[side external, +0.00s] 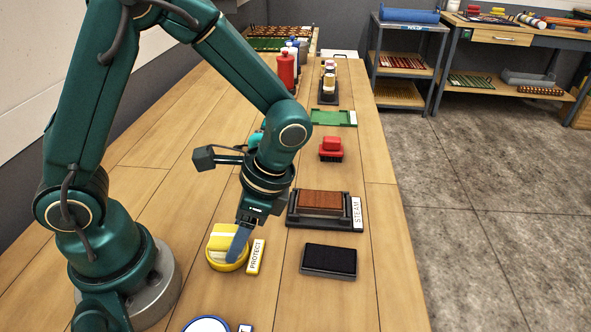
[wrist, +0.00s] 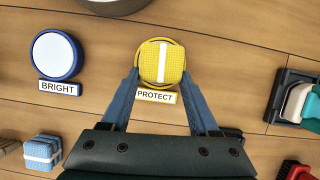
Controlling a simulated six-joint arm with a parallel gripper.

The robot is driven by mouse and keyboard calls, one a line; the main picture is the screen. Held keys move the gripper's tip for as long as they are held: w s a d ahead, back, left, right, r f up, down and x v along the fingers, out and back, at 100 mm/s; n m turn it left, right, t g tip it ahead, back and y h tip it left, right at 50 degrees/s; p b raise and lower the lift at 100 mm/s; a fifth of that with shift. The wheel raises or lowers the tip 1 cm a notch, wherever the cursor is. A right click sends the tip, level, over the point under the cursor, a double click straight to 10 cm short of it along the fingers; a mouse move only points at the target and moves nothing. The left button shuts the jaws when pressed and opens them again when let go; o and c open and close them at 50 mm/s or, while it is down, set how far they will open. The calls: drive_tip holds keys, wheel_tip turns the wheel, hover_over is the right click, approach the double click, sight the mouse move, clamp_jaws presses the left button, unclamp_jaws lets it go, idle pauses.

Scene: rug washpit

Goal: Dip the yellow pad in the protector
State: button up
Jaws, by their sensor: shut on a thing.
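The yellow pad (wrist: 150,62), square with a white band, sits between the fingertips of my gripper (wrist: 161,77) in the wrist view. My gripper is shut on it. Below and around the pad shows the round yellow protector dish (side external: 231,266), with its PROTECT label (wrist: 156,96) beside it. In the side view my gripper (side external: 240,243) points down over the dish, and the pad (side external: 219,241) shows partly behind a finger. The pad is at or just over the dish's opening; I cannot tell whether it touches what is inside.
A blue-rimmed white dish labelled BRIGHT (wrist: 56,54) stands left of the protector in the wrist view. A blue block (wrist: 42,152) lies nearer. In the side view a black pad (side external: 329,261), the STEAM tray (side external: 345,224) and a red brush (side external: 331,148) stand to the right.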

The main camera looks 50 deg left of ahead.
wheel_tip(320, 180, up, 7)
idle(0.9)
idle(0.4)
